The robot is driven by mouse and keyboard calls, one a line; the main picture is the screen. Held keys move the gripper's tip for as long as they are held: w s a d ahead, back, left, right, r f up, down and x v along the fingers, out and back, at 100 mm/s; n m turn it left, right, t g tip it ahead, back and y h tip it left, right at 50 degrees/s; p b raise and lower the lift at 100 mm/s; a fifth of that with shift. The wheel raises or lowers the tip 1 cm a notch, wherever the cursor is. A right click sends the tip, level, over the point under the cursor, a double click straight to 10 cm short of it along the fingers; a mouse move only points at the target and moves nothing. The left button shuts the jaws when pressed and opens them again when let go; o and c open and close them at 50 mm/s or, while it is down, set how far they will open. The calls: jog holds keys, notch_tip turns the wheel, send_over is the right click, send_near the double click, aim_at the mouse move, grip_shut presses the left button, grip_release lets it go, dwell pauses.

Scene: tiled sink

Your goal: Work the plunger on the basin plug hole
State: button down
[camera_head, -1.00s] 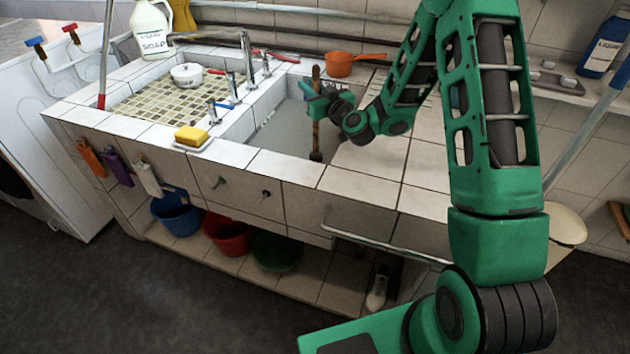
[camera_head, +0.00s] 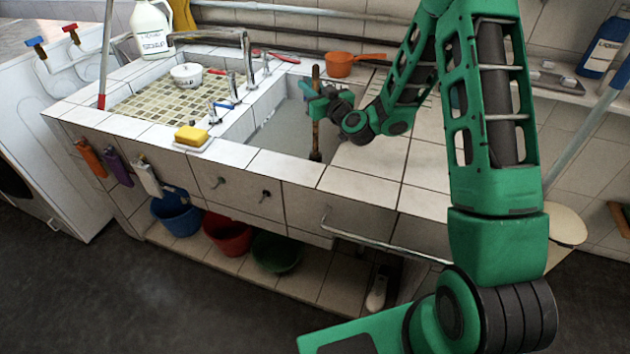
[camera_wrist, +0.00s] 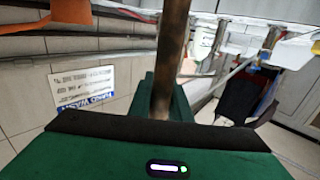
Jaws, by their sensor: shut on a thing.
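The plunger (camera_head: 316,138) is a brown wooden stick with a dark cup at its lower end. It stands nearly upright in the right-hand basin (camera_head: 283,135). My gripper (camera_head: 316,103) is shut on the upper part of the stick. In the wrist view the stick (camera_wrist: 172,50) rises between my green fingers with dark pads. The cup sits low in the basin, partly behind the front rim. The plug hole is not visible, so I cannot tell whether the cup covers it.
The left sink section (camera_head: 165,97) has a tiled floor and a white bowl (camera_head: 187,74). A yellow sponge (camera_head: 191,134) lies on the front rim. Taps (camera_head: 250,65) stand between the sections. An orange saucepan (camera_head: 342,64) stands behind the basin. The counter (camera_head: 365,170) to the right is clear.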

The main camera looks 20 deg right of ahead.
jog(key=shift+f, duration=0.25)
jog(key=shift+r, duration=0.1)
dwell(0.3)
jog(key=shift+r, duration=0.6)
